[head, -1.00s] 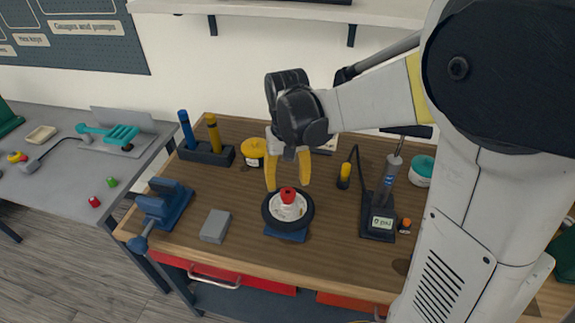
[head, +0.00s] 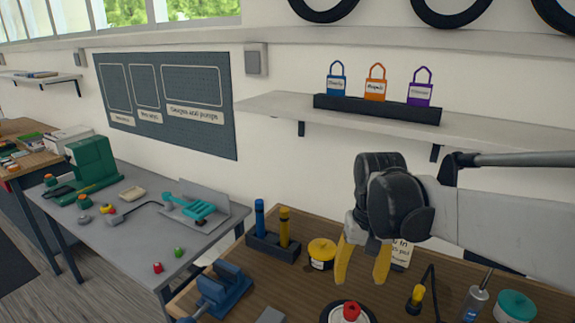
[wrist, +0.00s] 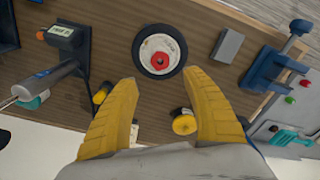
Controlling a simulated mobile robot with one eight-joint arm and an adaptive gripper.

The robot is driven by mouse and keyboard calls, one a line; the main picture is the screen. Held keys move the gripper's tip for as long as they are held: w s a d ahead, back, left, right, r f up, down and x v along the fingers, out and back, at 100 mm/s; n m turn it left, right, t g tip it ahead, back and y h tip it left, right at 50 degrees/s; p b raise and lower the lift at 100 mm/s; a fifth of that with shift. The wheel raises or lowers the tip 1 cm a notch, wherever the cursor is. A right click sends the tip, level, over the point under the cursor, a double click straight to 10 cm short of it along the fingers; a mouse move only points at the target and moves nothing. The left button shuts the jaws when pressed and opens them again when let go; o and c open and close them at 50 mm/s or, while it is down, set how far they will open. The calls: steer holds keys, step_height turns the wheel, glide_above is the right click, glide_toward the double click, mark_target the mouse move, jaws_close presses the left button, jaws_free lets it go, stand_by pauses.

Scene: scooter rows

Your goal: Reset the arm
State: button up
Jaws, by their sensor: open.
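My gripper (head: 362,268) is open and empty, its two yellow fingers spread above the back part of the wooden workbench (head: 290,278). In the wrist view the gripper (wrist: 160,92) also shows apart fingers with nothing between the tips. A small black-tyred wheel (wrist: 136,50) with a white hub and a red cap (wrist: 160,60) lies on the bench beyond the fingertips, not touched. In the head view the red cap (head: 351,311) shows at the bottom edge, and the wheel is partly cut off.
A yellow-lidded jar (head: 321,252), a holder with blue and yellow tools (head: 272,246) and a blue vise (head: 222,290) stand left of my gripper. A teal-lidded jar (head: 515,306) is at right. A shelf (head: 460,127) with three tagged padlocks hangs above.

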steer(key=s+f+t+b, duration=0.1)
steer(key=s+t, duration=0.2)
steer(key=s, duration=0.2)
steer(key=s+f+n+t+b, duration=0.1)
steer(key=s+t+b, duration=0.1)
steer(key=s, duration=0.3)
steer(key=shift+s+f+t+b, duration=0.3)
steer(key=shift+s+f+t, duration=0.1)
steer(key=shift+t, duration=0.1)
steer(key=shift+o, duration=0.7)
steer(key=shift+s+f+t, duration=0.35)
steer(key=shift+t, duration=0.05)
step_height(320, 180, up, 2)
steer(key=n+g+p, duration=0.2)
steer(key=g+p, duration=0.5)
glide_above(352, 312)
steer(key=f+b, duration=0.1)
steer(key=f, duration=0.2)
steer(key=f+b, duration=0.1)
steer(key=f, duration=0.3)
steer(key=f+b, duration=0.1)
steer(key=f, duration=0.2)
steer(key=shift+w+d+f, duration=0.15)
steer(key=shift+w+f, duration=0.2)
steer(key=shift+w, duration=0.05)
steer(key=shift+c, duration=0.2)
steer(key=c, duration=1.2)
